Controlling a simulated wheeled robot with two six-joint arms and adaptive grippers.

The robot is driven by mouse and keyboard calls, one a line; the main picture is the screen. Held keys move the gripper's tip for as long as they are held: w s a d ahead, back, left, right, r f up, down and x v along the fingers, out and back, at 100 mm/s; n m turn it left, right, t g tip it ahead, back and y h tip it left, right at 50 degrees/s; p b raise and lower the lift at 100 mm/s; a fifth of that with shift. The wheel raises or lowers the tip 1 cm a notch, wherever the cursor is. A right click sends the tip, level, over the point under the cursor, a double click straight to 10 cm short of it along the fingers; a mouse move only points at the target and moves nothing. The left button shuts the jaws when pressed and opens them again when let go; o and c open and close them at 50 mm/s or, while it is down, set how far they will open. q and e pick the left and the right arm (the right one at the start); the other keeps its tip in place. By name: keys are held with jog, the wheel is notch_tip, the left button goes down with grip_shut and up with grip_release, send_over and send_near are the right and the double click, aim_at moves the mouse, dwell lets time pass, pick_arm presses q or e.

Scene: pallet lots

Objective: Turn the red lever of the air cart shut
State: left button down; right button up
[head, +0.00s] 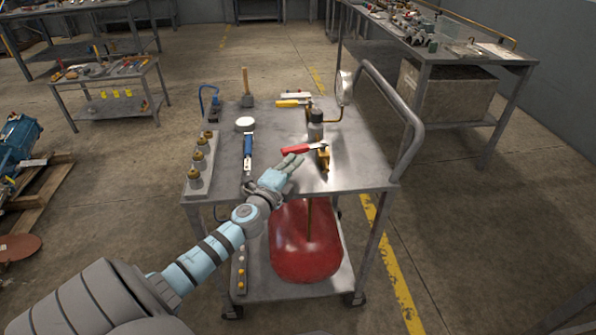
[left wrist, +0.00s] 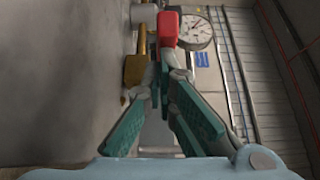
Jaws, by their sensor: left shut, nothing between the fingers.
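The air cart (head: 340,178) is a grey metal cart with a curved push handle on its right. The red lever (head: 303,148) sits on a brass valve on its top and points left. In the left wrist view the red lever (left wrist: 168,28) is just beyond the fingertips. My left gripper (head: 296,162) is shut and empty, close beside the lever on its near side; I cannot tell if they touch. The closed fingers also show in the left wrist view (left wrist: 167,65). A round gauge (head: 344,88) stands behind the valve. My right gripper is not in view.
A yellow lever (head: 292,102) lies farther back on the cart. Several brass-topped fittings (head: 198,165) line its left edge. A blue-handled tool (head: 248,148) and a white round piece (head: 245,123) are between. A red tank (head: 305,245) sits below. Floor at right is clear.

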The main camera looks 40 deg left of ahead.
pick_arm(q)
jog(key=shift+w+a+b, duration=0.15)
jog(key=shift+a+b, duration=0.15)
jog(key=shift+a, duration=0.35)
jog(key=shift+w+a+b, duration=0.15)
jog(key=shift+a+b, duration=0.1)
jog(key=shift+a, duration=0.35)
jog(key=shift+a+r, duration=0.1)
jog(key=shift+r, duration=0.05)
